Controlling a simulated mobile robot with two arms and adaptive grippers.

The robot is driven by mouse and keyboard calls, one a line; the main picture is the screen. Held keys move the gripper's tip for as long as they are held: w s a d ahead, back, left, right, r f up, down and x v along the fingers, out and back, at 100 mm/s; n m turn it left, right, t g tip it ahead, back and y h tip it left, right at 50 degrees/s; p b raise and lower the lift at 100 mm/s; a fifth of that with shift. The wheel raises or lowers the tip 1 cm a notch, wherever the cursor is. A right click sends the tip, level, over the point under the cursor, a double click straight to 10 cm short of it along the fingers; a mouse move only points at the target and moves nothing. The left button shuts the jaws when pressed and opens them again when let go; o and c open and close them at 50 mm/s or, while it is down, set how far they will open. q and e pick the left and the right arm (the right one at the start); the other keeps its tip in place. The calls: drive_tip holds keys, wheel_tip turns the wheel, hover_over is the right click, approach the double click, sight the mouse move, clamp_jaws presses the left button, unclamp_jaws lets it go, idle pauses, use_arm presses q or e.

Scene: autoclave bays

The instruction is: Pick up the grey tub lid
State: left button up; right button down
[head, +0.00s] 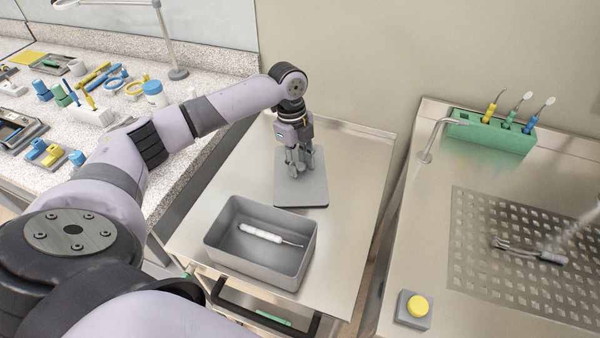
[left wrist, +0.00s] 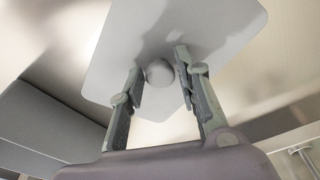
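The grey tub lid (head: 313,187) lies flat on the steel cart top behind the tub in the head view. In the left wrist view the lid (left wrist: 215,25) fills the upper middle, with a round knob (left wrist: 159,72) on it. My left gripper (head: 301,166) points down over the lid. In the left wrist view its fingers (left wrist: 158,82) are open on either side of the knob, with a gap visible at the right finger. The grey tub (head: 222,222) stands open in front of the lid with a white-handled instrument (head: 262,234) inside. My right gripper is not in view.
The steel cart top (head: 350,150) is clear right of the lid. A speckled counter (head: 205,135) with many small tools is on the left. A sink unit on the right carries a green rack (head: 490,134), a perforated drain plate (head: 470,250) and a yellow button (head: 417,306).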

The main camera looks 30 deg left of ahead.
use_arm(q)
clamp_jaws()
drive_tip(key=shift+r, duration=0.1)
